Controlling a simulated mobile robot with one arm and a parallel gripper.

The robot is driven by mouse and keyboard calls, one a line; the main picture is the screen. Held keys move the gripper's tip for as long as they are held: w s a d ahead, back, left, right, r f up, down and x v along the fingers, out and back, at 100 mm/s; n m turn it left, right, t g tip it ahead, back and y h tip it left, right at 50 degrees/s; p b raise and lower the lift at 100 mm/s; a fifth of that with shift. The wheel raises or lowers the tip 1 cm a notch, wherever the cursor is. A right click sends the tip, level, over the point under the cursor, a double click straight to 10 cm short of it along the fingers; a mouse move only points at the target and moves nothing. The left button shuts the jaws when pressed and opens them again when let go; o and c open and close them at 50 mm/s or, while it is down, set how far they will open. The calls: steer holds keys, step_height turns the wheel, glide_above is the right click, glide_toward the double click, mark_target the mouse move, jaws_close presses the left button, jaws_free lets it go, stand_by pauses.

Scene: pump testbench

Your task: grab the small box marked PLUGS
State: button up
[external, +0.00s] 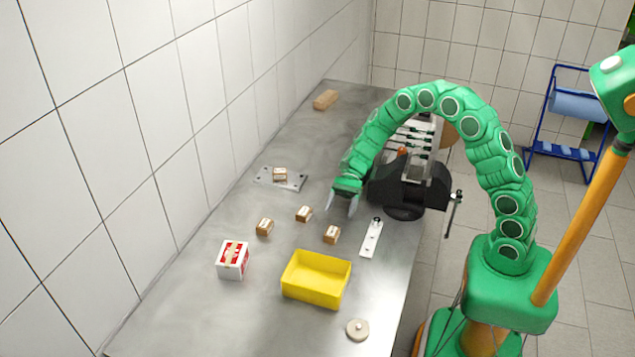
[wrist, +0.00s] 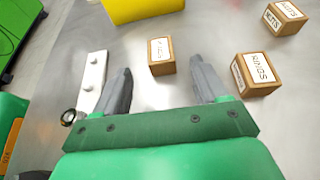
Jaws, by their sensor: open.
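Small brown boxes with white labels stand on the steel bench. In the wrist view, one box (wrist: 162,57) is ahead of and between my fingertips, apart from them; its label is too small to read surely. A box reading RINGS (wrist: 257,74) is right of the fingers, and another that seems to read NUTS (wrist: 284,18) is at the upper right. In the external view, a further small box (external: 280,174) sits on a metal plate, its label unreadable. I cannot tell which box is PLUGS. My gripper (external: 343,202) is open and empty, pointing down over the bench.
A yellow bin (external: 316,279) and a red-and-white box (external: 232,260) stand at the near end. A white bar (external: 371,238) lies near the bench's right edge. A black machine (external: 408,190) is right of my gripper. A wooden block (external: 326,99) lies at the far end.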

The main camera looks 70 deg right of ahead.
mark_target(332, 231)
steer(key=shift+x, duration=3.2)
steer(key=c, duration=1.1)
steer(key=shift+o, duration=0.2)
